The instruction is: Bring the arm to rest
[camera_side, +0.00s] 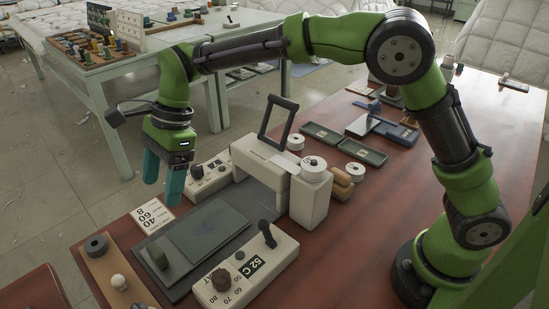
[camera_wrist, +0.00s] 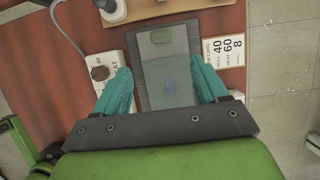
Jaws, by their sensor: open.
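My gripper (camera_side: 163,180) has teal fingers and hangs in the air at the left of the side view, above the table's edge near the number card. Its fingers are apart with nothing between them. The wrist view shows the same gripper (camera_wrist: 163,88) with both teal fingers spread over a dark grey plate (camera_wrist: 150,65). My green arm arches from its base at the right across the top of the side view.
Under the arm on the brown table (camera_side: 400,200) stand a white press (camera_side: 275,165) with a black handle and a dial box (camera_side: 245,272). The dark plate (camera_side: 210,232) lies in front. A number card (camera_side: 152,216) lies at the left. Green trays (camera_side: 362,151) lie behind.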

